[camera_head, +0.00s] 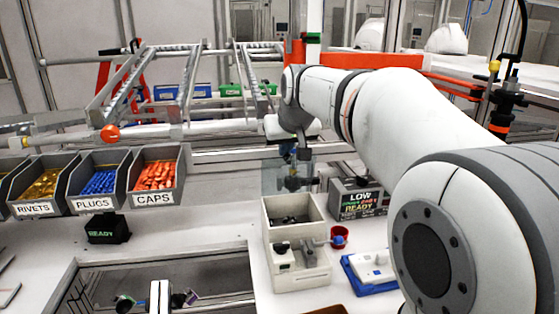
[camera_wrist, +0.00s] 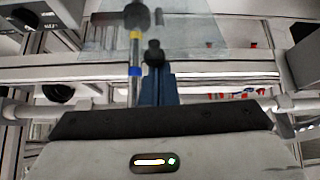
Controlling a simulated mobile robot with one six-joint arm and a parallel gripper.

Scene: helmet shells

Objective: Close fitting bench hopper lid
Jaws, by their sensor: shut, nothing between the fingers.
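The fitting bench hopper is a cream box (camera_head: 271,232) right of centre in the head view. Its top is open and dark contents show inside. The lid appears as a clear panel (camera_head: 271,176) standing raised at the hopper's back edge; it also fills the upper part of the wrist view (camera_wrist: 190,38). A dark knob (camera_wrist: 137,15) shows on or behind the panel. My gripper (camera_head: 289,163) is above the hopper's back, at the raised panel, with its blue fingers (camera_wrist: 153,58) shut and empty. I cannot tell whether the fingertips touch the panel.
A sign box reading LOW and READY (camera_head: 358,196) stands right of the hopper. A red cup (camera_head: 339,236) and a blue tray with a white item (camera_head: 372,270) are nearby. Bins of rivets (camera_head: 43,186), plugs (camera_head: 98,182) and caps (camera_head: 157,176) stand left.

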